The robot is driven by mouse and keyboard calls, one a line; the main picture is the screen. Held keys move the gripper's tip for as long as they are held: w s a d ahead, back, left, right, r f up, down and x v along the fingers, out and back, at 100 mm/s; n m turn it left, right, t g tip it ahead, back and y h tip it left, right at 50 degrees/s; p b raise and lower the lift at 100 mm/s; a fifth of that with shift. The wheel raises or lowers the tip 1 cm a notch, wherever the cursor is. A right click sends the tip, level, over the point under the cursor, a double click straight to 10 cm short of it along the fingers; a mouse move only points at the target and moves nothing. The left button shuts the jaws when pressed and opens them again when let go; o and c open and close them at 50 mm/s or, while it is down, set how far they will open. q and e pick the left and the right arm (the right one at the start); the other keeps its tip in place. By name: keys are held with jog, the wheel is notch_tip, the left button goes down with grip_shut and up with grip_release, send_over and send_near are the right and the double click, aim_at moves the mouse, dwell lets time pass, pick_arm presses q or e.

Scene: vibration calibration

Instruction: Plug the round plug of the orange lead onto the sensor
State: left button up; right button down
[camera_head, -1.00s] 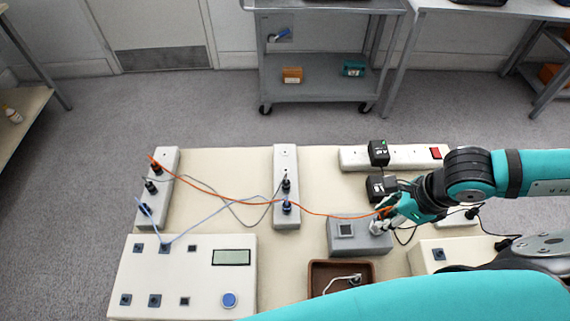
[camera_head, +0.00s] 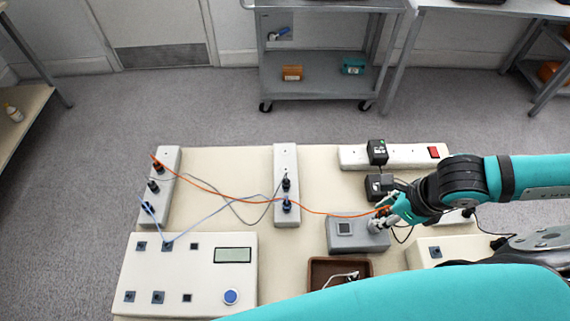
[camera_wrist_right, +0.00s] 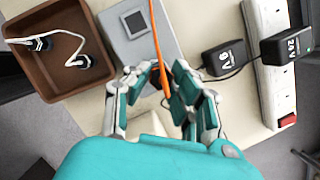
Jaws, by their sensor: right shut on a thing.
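The orange lead (camera_head: 235,197) runs from the left socket strip across the bench to my right gripper (camera_head: 384,214). My right gripper (camera_wrist_right: 153,80) is shut on the end of the orange lead, which also shows in the right wrist view (camera_wrist_right: 157,45). The round plug itself is mostly hidden between the fingers. The gripper is at the right end of a grey box (camera_head: 356,243) with a dark square on top, also in the wrist view (camera_wrist_right: 163,15). I cannot make out the sensor clearly or tell whether the plug touches it. My left gripper is not in view.
A brown tray (camera_wrist_right: 53,92) holding a white lead lies next to the grey box. Black adapters (camera_head: 378,187) and a white power strip (camera_head: 410,154) stand behind the gripper. A white panel with a display (camera_head: 205,280) is at front left.

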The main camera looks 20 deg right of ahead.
jog(key=shift+m+h+p, duration=0.3)
jog(key=shift+m+p, duration=0.45)
jog(key=shift+m, duration=0.25)
jog(key=shift+a+m+h+p, duration=0.1)
jog(key=shift+m+h+p, duration=0.3)
jog(key=shift+m, duration=0.6)
jog(key=c, duration=1.1)
grip_release()
jog(key=shift+r, duration=0.15)
jog(key=p+v, duration=0.4)
jog(key=p, duration=0.2)
jog(key=shift+s+r, duration=0.25)
jog(key=shift+r, duration=0.1)
jog(key=shift+s+f, duration=0.1)
